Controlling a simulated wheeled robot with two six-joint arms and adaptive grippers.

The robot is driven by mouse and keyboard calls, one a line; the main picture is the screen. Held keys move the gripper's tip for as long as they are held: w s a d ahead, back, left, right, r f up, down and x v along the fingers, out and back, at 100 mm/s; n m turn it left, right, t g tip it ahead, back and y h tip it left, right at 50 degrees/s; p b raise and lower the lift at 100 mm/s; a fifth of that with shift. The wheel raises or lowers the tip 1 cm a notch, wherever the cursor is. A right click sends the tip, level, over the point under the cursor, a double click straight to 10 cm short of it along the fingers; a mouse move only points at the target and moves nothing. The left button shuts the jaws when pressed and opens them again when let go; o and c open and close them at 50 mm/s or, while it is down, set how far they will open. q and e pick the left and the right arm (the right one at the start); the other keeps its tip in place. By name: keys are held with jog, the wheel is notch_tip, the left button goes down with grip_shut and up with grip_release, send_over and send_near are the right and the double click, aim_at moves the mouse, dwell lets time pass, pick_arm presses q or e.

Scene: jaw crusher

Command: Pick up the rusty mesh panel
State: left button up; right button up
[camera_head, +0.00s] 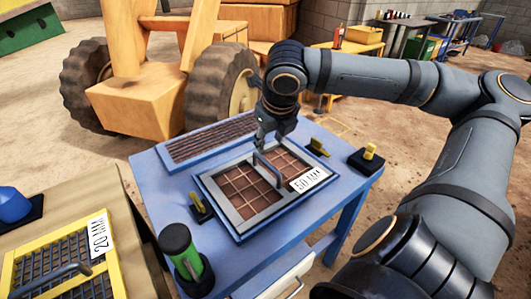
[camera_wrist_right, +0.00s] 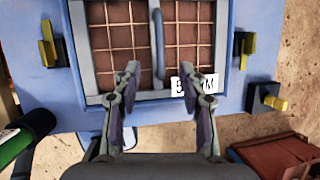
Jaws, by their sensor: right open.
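The rusty mesh panel (camera_head: 241,190) lies flat in a grey frame on the blue table (camera_head: 152,186). It has a grey bar handle (camera_head: 266,172) across its middle and a white "50 MM" label (camera_head: 308,178). My right gripper (camera_head: 270,140) is over the panel's far side, close to the handle. In the right wrist view the panel (camera_wrist_right: 117,32) is ahead, and the open, empty fingers (camera_wrist_right: 158,82) stand either side of the line of the handle (camera_wrist_right: 157,42). Contact with the handle cannot be told. My left gripper is not in view.
Yellow-and-black clamps (camera_head: 201,208) and (camera_head: 319,147) flank the panel. A green cylinder (camera_head: 180,250) stands at the table's near left corner. A yellow-framed "20 MM" mesh (camera_head: 60,265) lies on the left table. A wheeled yellow machine (camera_head: 150,105) stands behind.

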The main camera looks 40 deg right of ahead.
jog(key=f, duration=0.2)
jog(key=b, duration=0.2)
send_over(267, 162)
jog(key=s+a, duration=0.1)
jog(key=s, duration=0.1)
jog(key=f, duration=0.4)
jog(key=shift+w+a, duration=0.15)
jog(key=shift+a, duration=0.05)
jog(key=b+x, duration=0.1)
jog(key=x, duration=0.3)
jog(key=shift+d+f+b, duration=0.2)
jog(key=shift+f+b, duration=0.15)
jog(key=shift+f, duration=0.1)
jog(key=shift+w+f, duration=0.1)
jog(key=shift+f, duration=0.1)
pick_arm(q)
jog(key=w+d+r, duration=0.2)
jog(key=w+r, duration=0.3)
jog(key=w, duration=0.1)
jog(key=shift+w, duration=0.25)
pick_arm(e)
grip_shut()
